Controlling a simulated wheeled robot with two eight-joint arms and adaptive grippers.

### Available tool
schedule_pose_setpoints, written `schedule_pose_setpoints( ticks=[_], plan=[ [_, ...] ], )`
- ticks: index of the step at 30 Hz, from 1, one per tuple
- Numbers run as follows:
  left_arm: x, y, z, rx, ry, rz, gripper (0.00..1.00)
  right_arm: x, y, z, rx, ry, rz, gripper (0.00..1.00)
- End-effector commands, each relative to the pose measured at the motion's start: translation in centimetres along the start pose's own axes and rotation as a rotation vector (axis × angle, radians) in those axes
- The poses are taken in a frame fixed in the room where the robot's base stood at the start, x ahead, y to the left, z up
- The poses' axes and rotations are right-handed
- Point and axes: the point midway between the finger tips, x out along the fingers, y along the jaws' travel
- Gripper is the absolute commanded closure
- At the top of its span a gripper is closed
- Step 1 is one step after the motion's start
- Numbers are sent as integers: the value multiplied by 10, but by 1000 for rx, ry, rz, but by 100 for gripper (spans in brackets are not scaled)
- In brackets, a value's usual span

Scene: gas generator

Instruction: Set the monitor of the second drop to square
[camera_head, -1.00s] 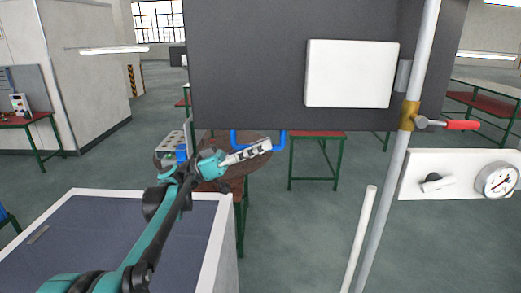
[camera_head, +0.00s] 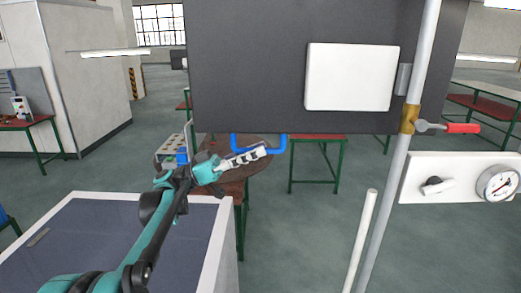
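No label reading monitor or drop is legible here. A blank white square panel (camera_head: 351,77) is on a large dark grey board (camera_head: 245,70). At the right, a white plate (camera_head: 458,168) carries a black-and-white knob (camera_head: 437,186) and a round dial gauge (camera_head: 498,183). A pale pipe (camera_head: 398,170) has a brass valve (camera_head: 409,119) with a red-handled lever (camera_head: 462,128) pointing right. My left gripper (camera_head: 264,151) is below the board, beside a blue U-shaped tube (camera_head: 258,149). Contact with the tube and finger opening are unclear. My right gripper is not in view.
A dark-topped cabinet with a white rim (camera_head: 150,195) is under my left arm. A round brown table (camera_head: 228,180) stands behind the gripper. A short white pipe (camera_head: 361,235) rises in front. Green-legged tables (camera_head: 318,160) stand farther back, with open floor between.

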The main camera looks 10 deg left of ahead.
Motion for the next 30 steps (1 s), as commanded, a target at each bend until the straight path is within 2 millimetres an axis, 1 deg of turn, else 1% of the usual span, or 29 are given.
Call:
schedule_pose_setpoints(
  ticks=[1, 6, 9, 13, 18, 30],
  plan=[
    [-11, -1, 0, 1, 1, -4, 66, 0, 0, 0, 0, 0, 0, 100],
    [-50, -2, 0, 2, 1, -4, 66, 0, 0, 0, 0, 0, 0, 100],
    [-70, -2, 0, 1, 1, -4, 66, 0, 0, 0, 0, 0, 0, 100],
    [-90, -3, 0, 1, 1, -3, 66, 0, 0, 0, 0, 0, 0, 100],
    [-102, -2, 0, -1, 1, -1, 66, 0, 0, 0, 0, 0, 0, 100],
    [-102, -2, 0, -1, 0, -1, 66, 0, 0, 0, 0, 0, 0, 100]
  ],
)
